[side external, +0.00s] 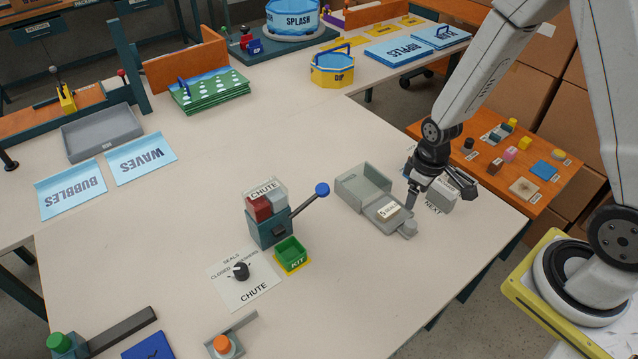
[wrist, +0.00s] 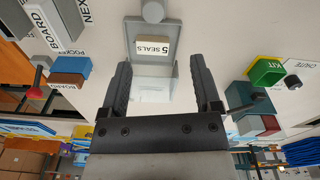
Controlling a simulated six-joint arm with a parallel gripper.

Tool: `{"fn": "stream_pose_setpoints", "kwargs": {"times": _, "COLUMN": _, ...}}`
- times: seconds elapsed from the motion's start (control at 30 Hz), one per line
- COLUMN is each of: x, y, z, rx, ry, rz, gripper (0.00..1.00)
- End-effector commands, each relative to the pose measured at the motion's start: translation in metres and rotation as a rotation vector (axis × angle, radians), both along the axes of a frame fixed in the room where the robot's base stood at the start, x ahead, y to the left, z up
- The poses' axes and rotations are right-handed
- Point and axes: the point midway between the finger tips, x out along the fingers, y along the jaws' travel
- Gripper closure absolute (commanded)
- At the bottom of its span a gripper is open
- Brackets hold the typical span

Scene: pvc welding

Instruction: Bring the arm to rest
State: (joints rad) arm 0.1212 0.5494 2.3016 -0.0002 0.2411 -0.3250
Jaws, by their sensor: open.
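My gripper (side external: 437,194) is over the right part of the white table, just right of a grey box with a "5 SEALS" label (side external: 388,211). In the wrist view my gripper (wrist: 160,62) has its two dark fingers wide apart with nothing held between them. The labelled grey box (wrist: 138,30) shows beyond and between the fingers, with its round knob at the top of the picture. A grey block beside the "NEXT" lettering is partly hidden by my gripper in the side view.
A chute unit (side external: 268,225) with a blue-knobbed lever (side external: 321,189) stands left of the box. A green kit tray (side external: 291,255) and a dial (side external: 240,271) are near it. An orange side table (side external: 480,150) holds small blocks. The table's front middle is clear.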

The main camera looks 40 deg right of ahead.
Motion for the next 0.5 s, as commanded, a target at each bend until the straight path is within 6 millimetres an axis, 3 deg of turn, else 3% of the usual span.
{"fn": "stream_pose_setpoints", "kwargs": {"times": 0.2, "x": -0.006, "y": 0.013, "z": 0.044, "rx": 0.001, "ry": -0.062, "rz": -0.059, "gripper": 0.19}}
{"fn": "stream_pose_setpoints", "kwargs": {"times": 0.5, "x": -0.024, "y": 0.030, "z": 0.092, "rx": 0.017, "ry": -0.139, "rz": -0.144, "gripper": 0.19}}
